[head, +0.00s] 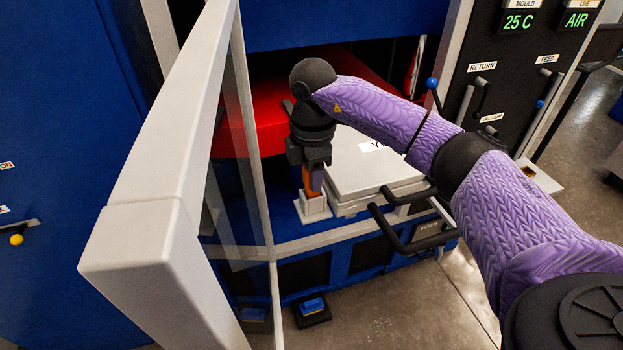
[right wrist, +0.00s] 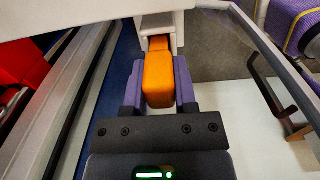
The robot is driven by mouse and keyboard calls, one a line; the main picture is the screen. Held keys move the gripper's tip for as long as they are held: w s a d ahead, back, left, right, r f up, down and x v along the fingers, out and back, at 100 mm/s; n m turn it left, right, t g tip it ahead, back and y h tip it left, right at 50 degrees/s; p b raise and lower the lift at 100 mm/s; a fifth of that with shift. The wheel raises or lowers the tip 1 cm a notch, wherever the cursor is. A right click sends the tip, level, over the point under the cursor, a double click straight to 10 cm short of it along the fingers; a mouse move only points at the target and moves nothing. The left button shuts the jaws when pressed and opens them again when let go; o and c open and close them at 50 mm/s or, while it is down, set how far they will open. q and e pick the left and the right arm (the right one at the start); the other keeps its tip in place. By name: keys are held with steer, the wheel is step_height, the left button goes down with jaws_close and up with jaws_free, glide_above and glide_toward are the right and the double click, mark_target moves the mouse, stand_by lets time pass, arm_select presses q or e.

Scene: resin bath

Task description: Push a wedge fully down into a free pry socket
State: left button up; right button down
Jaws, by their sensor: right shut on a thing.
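My right gripper (head: 312,180) points down in the head view and is shut on an orange wedge (head: 306,178). In the right wrist view the wedge (right wrist: 158,80) lies between the two purple fingers (right wrist: 158,92). Its far end meets the slot of a small white pry socket (right wrist: 155,18). The socket (head: 313,209) stands at the front left corner of a white mould. The wedge's wide orange body still shows outside the slot; how deep its tip sits is hidden. My left gripper is not in view.
The white mould (head: 362,170) with black handles (head: 415,238) is right of the wedge. A pale-framed clear door (head: 160,150) stands close on the left. A red part (head: 255,118) is behind. A blue pedal (head: 312,306) is on the floor. A control panel (head: 505,75) is at right.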

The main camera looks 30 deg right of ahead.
steer(key=shift+f, duration=0.45)
steer(key=shift+f, duration=0.1)
steer(key=shift+c, duration=2)
jaws_free()
steer(key=shift+r, duration=0.25)
step_height(320, 180, up, 11)
steer(key=shift+r+p, duration=0.2)
steer(key=shift+p, duration=0.8)
steer(key=shift+r, duration=0.25)
